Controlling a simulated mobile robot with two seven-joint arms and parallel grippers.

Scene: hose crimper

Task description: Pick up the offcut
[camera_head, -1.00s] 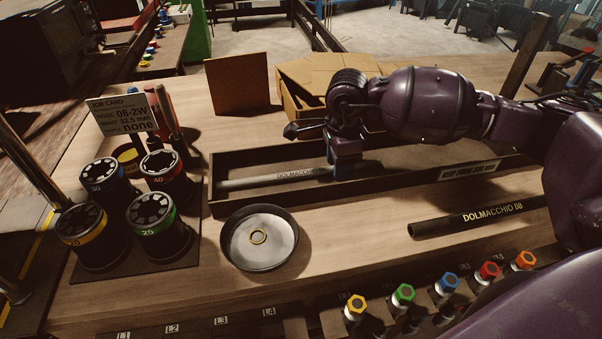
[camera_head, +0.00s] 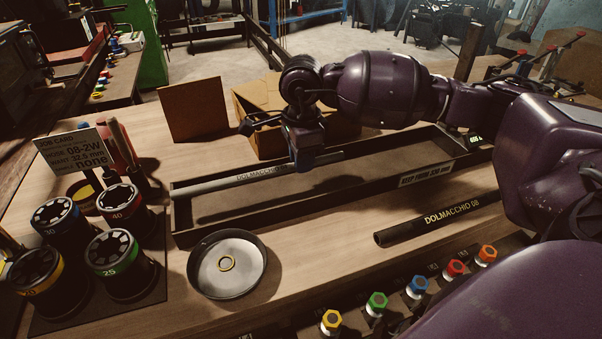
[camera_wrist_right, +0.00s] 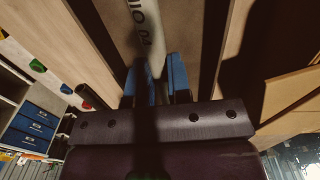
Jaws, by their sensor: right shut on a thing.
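The offcut is a short grey hose marked DOLMACCHIO (camera_head: 225,182). My right gripper (camera_head: 312,160) is shut on it near its right end. The offcut looks raised, with its left end about level with the rim of the long dark tray (camera_head: 345,196). In the right wrist view the pale offcut (camera_wrist_right: 143,25) runs between the blue fingers of my right gripper (camera_wrist_right: 153,75). The gripper hides part of the offcut. My left gripper is not in view.
A black hose marked DOLMACCHIO 08 (camera_head: 435,219) lies in front of the tray. A cardboard box (camera_head: 245,120) is behind. Coloured knobs (camera_head: 376,300) line the front.

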